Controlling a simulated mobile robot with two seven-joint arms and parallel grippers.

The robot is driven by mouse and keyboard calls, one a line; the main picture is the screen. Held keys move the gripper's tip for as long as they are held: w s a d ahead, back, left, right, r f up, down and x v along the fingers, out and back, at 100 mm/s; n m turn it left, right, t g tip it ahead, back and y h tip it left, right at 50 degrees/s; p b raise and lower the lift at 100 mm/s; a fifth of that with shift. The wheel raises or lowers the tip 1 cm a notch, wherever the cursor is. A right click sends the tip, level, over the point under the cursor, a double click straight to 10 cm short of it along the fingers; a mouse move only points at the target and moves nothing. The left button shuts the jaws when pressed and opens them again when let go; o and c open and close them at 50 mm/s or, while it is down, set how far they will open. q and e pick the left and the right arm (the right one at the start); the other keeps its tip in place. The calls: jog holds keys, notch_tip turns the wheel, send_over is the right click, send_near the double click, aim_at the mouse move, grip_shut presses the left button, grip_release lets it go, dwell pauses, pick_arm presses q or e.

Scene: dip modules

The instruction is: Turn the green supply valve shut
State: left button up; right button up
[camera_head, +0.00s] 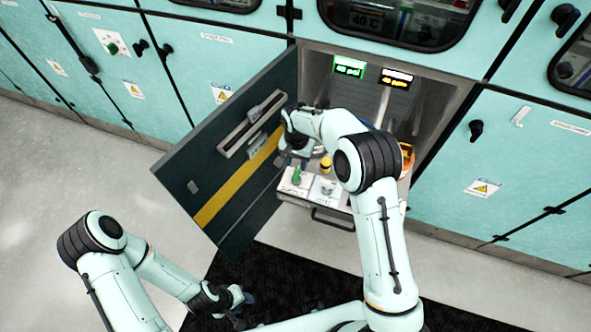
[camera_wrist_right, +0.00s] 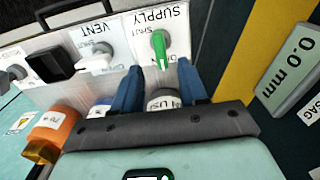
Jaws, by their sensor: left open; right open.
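The green supply valve (camera_wrist_right: 161,50) sits on a white panel marked SUPPLY, which appears upside down in the right wrist view. Its handle points down the picture, towards my gripper, and a SHUT mark is printed beside its base. In the head view the green valve (camera_head: 296,177) is at the front left of the open cabinet. My right gripper (camera_wrist_right: 158,68) is open, its blue fingers on either side of the handle's line; I cannot tell whether they touch it. It also shows in the head view (camera_head: 294,161). My left gripper (camera_head: 240,300) is open, low over the floor, away from the cabinet.
A white valve (camera_wrist_right: 95,62) marked VENT and a black knob (camera_wrist_right: 52,65) stand beside the supply valve. An orange-capped bottle (camera_wrist_right: 50,135) is close to the gripper. The open cabinet door (camera_head: 235,150) stands left of my right arm. Two displays (camera_head: 349,67) glow inside the cabinet.

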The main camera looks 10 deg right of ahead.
aim_at(296, 173)
notch_tip(296, 173, down, 6)
jog(key=shift+r, duration=0.15)
grip_shut()
